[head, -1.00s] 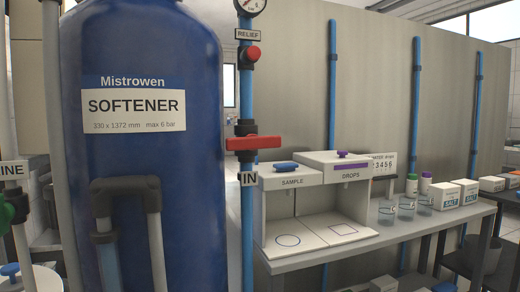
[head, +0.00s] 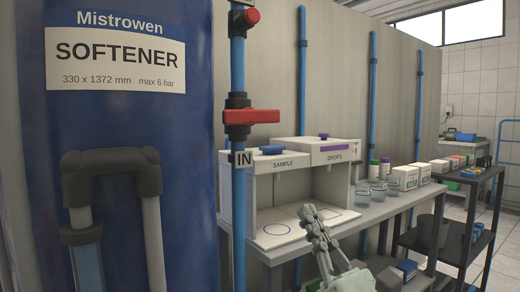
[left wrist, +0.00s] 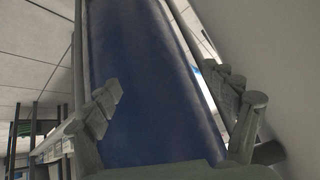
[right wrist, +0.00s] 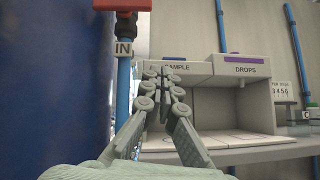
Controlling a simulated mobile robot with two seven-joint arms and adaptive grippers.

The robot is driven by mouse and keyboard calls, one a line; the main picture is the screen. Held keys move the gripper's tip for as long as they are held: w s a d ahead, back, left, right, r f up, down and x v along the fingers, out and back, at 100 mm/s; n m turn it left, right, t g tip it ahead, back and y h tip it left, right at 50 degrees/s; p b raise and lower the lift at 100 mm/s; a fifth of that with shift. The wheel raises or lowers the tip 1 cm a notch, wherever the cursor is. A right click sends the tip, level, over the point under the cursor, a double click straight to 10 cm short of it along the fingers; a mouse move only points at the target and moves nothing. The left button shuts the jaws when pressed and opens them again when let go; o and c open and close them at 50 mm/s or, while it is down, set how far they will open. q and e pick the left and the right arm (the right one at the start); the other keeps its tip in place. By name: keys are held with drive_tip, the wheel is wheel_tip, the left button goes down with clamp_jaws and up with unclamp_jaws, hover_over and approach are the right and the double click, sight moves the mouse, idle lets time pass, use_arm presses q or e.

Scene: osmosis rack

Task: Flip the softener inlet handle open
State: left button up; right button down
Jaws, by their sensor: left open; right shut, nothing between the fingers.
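The softener inlet handle (head: 251,116) is a red lever on the blue pipe marked IN, right of the blue softener tank (head: 130,130). It lies crosswise to the pipe. Its lower part shows at the top of the right wrist view (right wrist: 122,5). My right gripper (head: 308,213) is shut and empty, below and to the right of the handle, in front of the white sample box. It also shows in the right wrist view (right wrist: 162,75), apart from the handle. My left gripper (left wrist: 175,95) is open and empty, facing the blue tank in the left wrist view; the head view does not show it.
The sample and drops box (head: 240,200) stands on a grey bench (head: 375,215) with beakers and white cartons. A grey bent hose (head: 110,160) stands before the tank. A small red relief knob (head: 251,16) is above the handle. A dark shelf cart (head: 480,230) is at the right.

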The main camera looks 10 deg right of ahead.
sight(253, 117)
use_arm(q)
drive_tip(key=shift+w+a+r, duration=0.1)
drive_tip(key=shift+w+r, duration=0.15)
drive_tip(key=shift+r, duration=0.2)
use_arm(e)
drive_tip(key=a+r+n+y, duration=0.1)
drive_tip(key=n, duration=0.1)
drive_tip(key=s+a+r+n+y, duration=0.1)
drive_tip(key=n+y, duration=0.1)
drive_tip(key=shift+s, duration=0.15)
use_arm(q)
drive_tip(key=shift+s, duration=0.1)
drive_tip(key=s+a+f+g+y+p, duration=0.2)
drive_tip(key=s+a+f+g, duration=0.15)
drive_tip(key=s+a, duration=0.3)
wheel_tip(253, 117, down, 9)
drive_tip(key=w+d+h+p, duration=0.1)
drive_tip(key=p, duration=0.3)
drive_tip(key=shift+w+d+n+g, duration=0.15)
drive_tip(key=shift+w+n+g, duration=0.25)
drive_tip(key=shift+g, duration=0.05)
use_arm(e)
drive_tip(key=s+r+x, duration=0.1)
drive_tip(key=x, duration=1.2)
drive_tip(key=shift+s+d+r, duration=0.3)
drive_tip(key=shift+s+r, duration=0.05)
drive_tip(key=shift+s, duration=0.1)
